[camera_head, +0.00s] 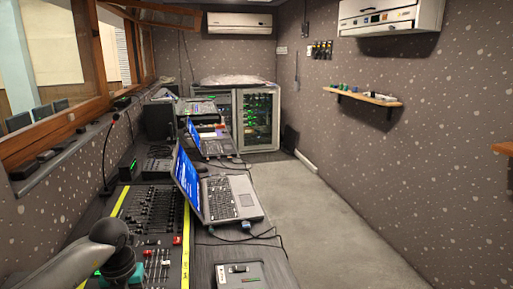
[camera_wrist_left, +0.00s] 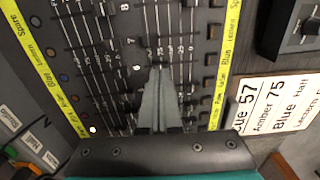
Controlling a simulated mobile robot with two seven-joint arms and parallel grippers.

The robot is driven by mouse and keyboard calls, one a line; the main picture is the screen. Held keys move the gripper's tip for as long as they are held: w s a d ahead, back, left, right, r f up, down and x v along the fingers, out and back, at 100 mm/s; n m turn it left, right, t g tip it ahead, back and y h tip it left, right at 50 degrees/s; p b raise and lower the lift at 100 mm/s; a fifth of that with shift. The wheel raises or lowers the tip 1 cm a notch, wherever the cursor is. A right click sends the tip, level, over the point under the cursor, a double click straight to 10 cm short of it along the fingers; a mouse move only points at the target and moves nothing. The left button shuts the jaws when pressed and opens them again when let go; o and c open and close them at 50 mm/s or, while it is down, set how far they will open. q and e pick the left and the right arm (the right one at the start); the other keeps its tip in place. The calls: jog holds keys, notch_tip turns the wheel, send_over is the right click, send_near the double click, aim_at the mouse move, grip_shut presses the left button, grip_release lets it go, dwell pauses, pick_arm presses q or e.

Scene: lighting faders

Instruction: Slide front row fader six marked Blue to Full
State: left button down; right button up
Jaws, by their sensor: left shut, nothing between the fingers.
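The lighting desk (camera_head: 150,207) lies along the left, with rows of fader slots between two yellow label strips. In the left wrist view, the fader slots (camera_wrist_left: 85,40) run close beneath my left gripper (camera_wrist_left: 158,72). Its two grey fingers are shut together with nothing between them, the tips over or at the slots right of a pale fader cap (camera_wrist_left: 137,68). I cannot tell whether they touch a cap. The right yellow strip (camera_wrist_left: 226,60) has "Blue" written on it more than once; which fader is six is unclear. My right gripper is not in view.
The floor on the right is clear.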

pick_arm(q)
jog(key=shift+f+b, duration=0.4)
jog(key=shift+f, duration=0.2)
dwell(0.4)
jog(key=shift+s+a, duration=0.15)
jog(key=shift+a, duration=0.55)
jog(key=shift+r+p, duration=1.3)
jog(key=shift+r, duration=0.05)
notch_tip(320, 180, up, 15)
jog(key=p, duration=0.2)
jog(key=c, duration=1.6)
grip_release()
jog(key=shift+r, duration=0.1)
